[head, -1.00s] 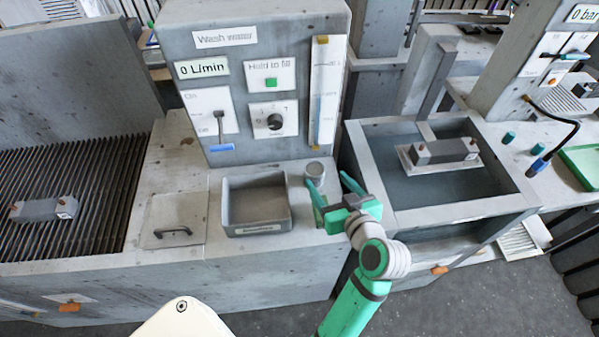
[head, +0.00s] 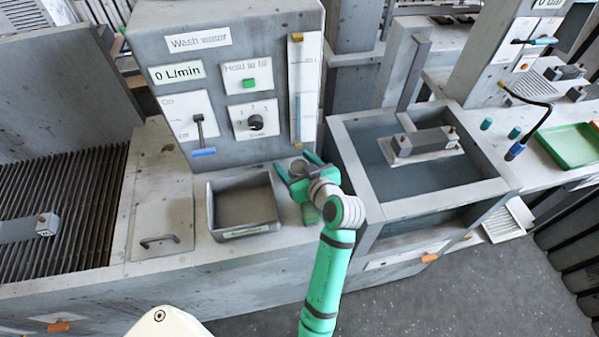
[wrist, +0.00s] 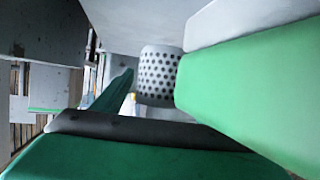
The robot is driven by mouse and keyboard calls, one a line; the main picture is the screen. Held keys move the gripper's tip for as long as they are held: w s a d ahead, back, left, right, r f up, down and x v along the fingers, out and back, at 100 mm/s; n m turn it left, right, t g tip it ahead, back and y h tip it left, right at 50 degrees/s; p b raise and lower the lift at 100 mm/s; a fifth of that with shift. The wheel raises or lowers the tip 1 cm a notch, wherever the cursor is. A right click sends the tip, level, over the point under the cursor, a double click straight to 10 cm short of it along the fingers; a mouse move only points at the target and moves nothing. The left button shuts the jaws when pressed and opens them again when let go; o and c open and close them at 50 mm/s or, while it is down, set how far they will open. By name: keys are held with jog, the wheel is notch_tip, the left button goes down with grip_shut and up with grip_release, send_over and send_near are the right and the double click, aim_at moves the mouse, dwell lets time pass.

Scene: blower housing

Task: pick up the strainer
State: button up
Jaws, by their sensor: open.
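The strainer (wrist: 158,75) is a small whitish cup with rows of dark holes, in the middle of the wrist view. It stands upright between my two green fingers, close to the right finger in that view; I cannot tell whether they touch. In the head view my gripper (head: 298,166) is over the counter right of the grey bin, with its fingers apart. There the strainer is mostly hidden by the gripper. The jaws are open and not shut on it.
The grey open bin (head: 242,222) is just left of my gripper. The wash-water panel (head: 230,90) rises behind it. A water-filled tank (head: 385,205) with a grey block is to the right. A green tray (head: 570,146) lies farther right.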

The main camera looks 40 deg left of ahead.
jog(key=shift+w+a+f, duration=0.15)
jog(key=shift+a, duration=0.15)
jog(key=shift+c, duration=0.3)
jog(key=c, duration=1.2)
jog(key=shift+o, duration=0.2)
